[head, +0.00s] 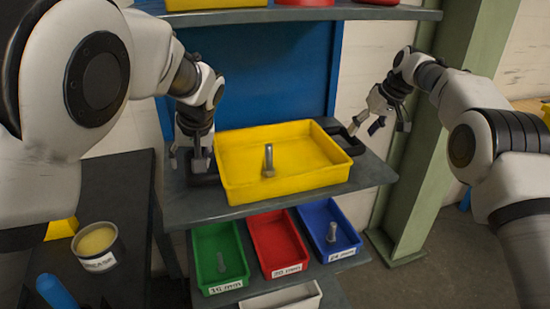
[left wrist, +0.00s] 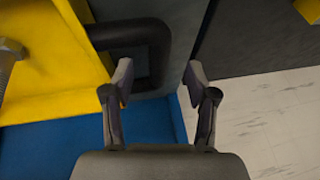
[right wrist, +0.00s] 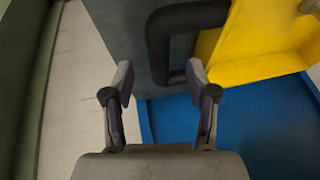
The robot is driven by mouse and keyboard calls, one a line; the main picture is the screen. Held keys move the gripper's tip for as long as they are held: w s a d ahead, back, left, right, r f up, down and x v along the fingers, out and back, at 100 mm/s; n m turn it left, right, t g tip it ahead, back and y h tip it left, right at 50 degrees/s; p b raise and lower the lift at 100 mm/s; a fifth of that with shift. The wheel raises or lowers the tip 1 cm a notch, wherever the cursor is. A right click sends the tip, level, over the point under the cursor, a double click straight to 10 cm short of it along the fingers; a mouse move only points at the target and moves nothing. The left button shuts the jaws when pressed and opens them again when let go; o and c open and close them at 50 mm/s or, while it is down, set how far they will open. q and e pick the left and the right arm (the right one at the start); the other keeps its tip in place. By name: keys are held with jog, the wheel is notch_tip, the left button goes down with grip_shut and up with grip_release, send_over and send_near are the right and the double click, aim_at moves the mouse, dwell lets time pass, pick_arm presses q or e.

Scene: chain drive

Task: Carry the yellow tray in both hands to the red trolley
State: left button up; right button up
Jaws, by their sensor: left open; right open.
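My left gripper (head: 190,163) is open above the tray's black left handle (head: 203,181). In the left wrist view that handle (left wrist: 158,35) lies beyond the open fingertips (left wrist: 158,80). My right gripper (head: 374,124) is open near the black right handle (head: 346,142), slightly to its right. That handle (right wrist: 157,45) lies beyond the fingertips (right wrist: 160,80). I see no red trolley.
An upper shelf (head: 365,12) overhangs at the back. A green post (head: 435,150) stands at right. A dark bench (head: 130,200) with a tin (head: 98,262) is at left.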

aim_at(190, 173)
pick_arm(q)
jog(key=x, duration=0.6)
jog(key=shift+w+f, duration=0.1)
pick_arm(e)
jog(key=x, duration=0.6)
jog(key=shift+w+f, duration=0.1)
pick_arm(q)
jog(key=shift+d, duration=0.1)
grip_shut()
pick_arm(e)
jog(key=shift+d, duration=0.1)
grip_shut()
